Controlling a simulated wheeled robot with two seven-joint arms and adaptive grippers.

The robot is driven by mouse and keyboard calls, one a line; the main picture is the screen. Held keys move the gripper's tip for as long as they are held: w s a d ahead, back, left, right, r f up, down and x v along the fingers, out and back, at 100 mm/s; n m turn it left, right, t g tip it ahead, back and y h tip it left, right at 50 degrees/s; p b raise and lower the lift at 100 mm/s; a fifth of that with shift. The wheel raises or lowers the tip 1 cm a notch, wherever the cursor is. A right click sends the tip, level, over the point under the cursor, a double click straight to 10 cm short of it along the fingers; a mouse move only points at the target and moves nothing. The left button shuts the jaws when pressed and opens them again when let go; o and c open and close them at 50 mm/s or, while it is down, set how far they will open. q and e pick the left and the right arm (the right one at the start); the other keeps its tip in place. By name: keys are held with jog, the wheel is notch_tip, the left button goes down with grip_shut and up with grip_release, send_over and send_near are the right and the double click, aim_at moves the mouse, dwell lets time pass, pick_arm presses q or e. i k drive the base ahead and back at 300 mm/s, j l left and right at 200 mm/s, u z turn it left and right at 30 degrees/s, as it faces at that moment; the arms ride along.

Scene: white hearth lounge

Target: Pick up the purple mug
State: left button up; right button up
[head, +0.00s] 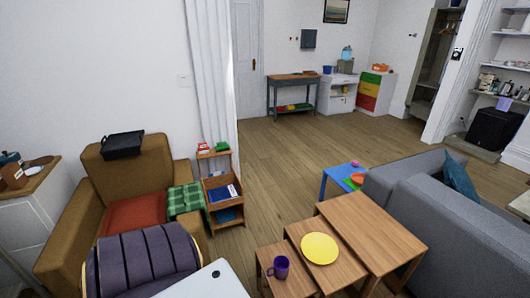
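The purple mug (279,268) stands upright on the lowest, leftmost of the wooden nesting tables (295,287), near the bottom of the head view. Its handle appears to be on the left side. A yellow plate (320,248) lies on the middle table just right of the mug. Neither of my grippers is in the head view, and nothing is seen touching the mug.
A grey sofa (440,225) stands right of the tables. A small blue table (340,177) stands behind them. A brown armchair (88,205) and a wooden shelf unit (223,200) are at left. The wood floor (290,150) beyond is clear.

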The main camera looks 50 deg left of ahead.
aim_at(280, 263)
jog(key=u, duration=1.55)
